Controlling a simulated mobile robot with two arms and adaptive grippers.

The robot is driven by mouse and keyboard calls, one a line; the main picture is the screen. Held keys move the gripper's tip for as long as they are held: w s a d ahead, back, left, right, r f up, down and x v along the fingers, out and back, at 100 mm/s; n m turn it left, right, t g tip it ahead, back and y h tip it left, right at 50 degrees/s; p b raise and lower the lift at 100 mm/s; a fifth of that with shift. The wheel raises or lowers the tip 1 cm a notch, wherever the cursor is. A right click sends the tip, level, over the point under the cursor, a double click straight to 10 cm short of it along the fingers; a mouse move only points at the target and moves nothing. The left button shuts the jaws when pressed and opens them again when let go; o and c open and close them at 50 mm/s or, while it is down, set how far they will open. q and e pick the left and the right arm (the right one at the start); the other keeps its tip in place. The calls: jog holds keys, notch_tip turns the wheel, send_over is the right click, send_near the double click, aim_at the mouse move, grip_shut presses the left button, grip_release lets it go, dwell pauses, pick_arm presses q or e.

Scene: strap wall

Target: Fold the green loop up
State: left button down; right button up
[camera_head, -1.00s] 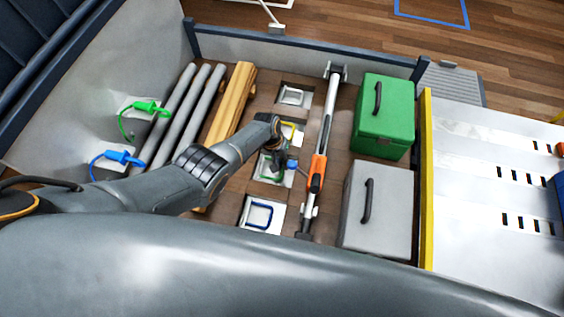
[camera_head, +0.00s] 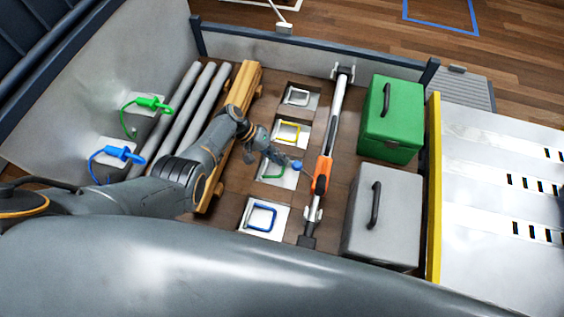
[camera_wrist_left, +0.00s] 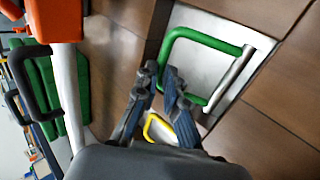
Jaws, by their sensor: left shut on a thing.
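The green loop (camera_head: 278,172) shows in the head view on a white plate in the floor, partly hidden by my left gripper (camera_head: 292,165). In the left wrist view the green loop (camera_wrist_left: 206,38) is a rounded bracket joined to a metal bar on its pale plate. My left gripper (camera_wrist_left: 160,72) is shut on the loop's far side, which passes between the fingertips. How far the loop is tilted is hard to tell. My right gripper is not in view.
A yellow loop (camera_head: 288,132) and a blue loop (camera_head: 261,218) lie on neighbouring plates. An orange and silver bar (camera_head: 322,172) runs close beside the gripper. A green box (camera_head: 390,135) and a grey box (camera_head: 372,225) stand to the right, wooden beams (camera_head: 240,95) to the left.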

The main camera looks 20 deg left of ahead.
pick_arm(q)
jog(key=shift+w+a+r+h+b, duration=0.2)
jog(key=shift+a+r+h+b, duration=0.1)
jog(key=shift+h+b, duration=0.25)
jog(key=shift+r, duration=0.1)
jog(key=c, duration=1.4)
grip_release()
jog(key=shift+s, duration=0.1)
jog(key=shift+a, duration=0.2)
jog(key=v, duration=1.1)
jog(key=shift+a+r, duration=0.15)
jog(key=shift+a, duration=0.05)
